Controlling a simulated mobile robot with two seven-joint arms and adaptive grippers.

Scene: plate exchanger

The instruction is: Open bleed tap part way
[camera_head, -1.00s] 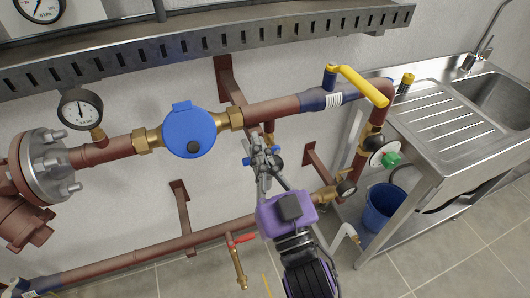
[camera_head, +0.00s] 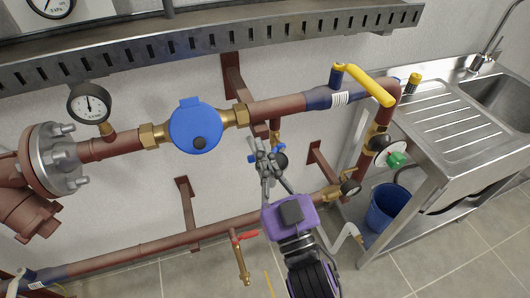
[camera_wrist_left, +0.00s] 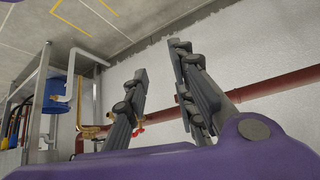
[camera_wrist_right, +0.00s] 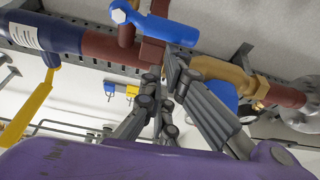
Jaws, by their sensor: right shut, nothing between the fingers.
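The blue meter (camera_head: 196,126) and pressure gauge (camera_head: 89,103) sit left along the pipe. A yellow lever (camera_head: 365,84) is on the right. A red-handled tap (camera_head: 240,258) hangs on the lower pipe. A steel sink bench (camera_head: 440,170) and blue bucket (camera_head: 385,207) stand at right.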

